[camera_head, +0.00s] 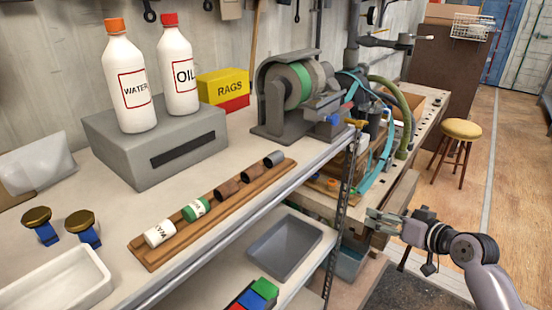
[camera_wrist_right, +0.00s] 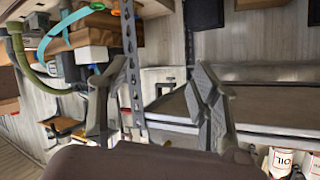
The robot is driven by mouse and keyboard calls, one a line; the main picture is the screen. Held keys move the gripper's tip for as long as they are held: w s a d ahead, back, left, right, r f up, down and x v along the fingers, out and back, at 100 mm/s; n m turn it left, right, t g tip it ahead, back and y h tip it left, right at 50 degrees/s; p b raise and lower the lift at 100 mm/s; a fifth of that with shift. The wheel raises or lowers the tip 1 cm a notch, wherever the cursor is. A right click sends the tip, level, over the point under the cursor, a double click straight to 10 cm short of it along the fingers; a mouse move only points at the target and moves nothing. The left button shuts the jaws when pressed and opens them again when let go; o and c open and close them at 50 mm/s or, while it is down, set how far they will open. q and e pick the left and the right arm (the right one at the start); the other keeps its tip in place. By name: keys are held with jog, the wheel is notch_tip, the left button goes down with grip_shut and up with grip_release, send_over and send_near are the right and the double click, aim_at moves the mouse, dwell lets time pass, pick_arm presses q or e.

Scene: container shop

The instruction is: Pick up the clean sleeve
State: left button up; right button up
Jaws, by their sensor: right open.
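A wooden rack (camera_head: 160,257) on the bench holds a row of short cylinders lying along it. At its far end is a plain grey sleeve (camera_head: 274,159), which looks like the clean one. Beside it are two rusty brown sleeves (camera_head: 228,189), then a green-banded cylinder (camera_head: 196,209) and a white one (camera_head: 160,233) marked WAX. My right gripper (camera_head: 378,219) is open and empty, off the bench's right side and well apart from the sleeves. Its spread fingers show in the right wrist view (camera_wrist_right: 158,98) with nothing between them. My left gripper is not in view.
A grinder (camera_head: 292,95) stands behind the rack's far end. WATER (camera_head: 131,82) and OIL (camera_head: 179,70) bottles stand on a grey box (camera_head: 155,140). A perforated metal post (camera_head: 338,215) rises between my right gripper and the bench. A grey tray (camera_head: 284,247) sits on the shelf below.

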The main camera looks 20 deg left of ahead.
jog(key=s+a+r+n+g+y, duration=0.1)
jog(key=s+a+r+n+y, duration=0.15)
jog(key=r, duration=0.55)
jog(key=s+a+r+n+g+y, duration=0.15)
jog(key=s+a+r, duration=0.25)
jog(key=r, duration=0.5)
jog(key=n+g, duration=0.2)
jog(key=n, duration=0.3)
send_near(275, 154)
jog(key=p+x, duration=0.7)
jog(key=shift+w+a, duration=0.1)
jog(key=shift+a, duration=0.2)
jog(key=shift+w+a+f, duration=0.1)
jog(key=shift+a+f, duration=0.1)
jog(key=shift+a, duration=0.05)
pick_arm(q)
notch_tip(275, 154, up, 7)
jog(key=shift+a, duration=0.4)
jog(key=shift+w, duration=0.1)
pick_arm(e)
jog(key=shift+d, duration=0.1)
jog(key=shift+c, duration=0.2)
jog(key=shift+c, duration=0.7)
jog(key=c, duration=1.1)
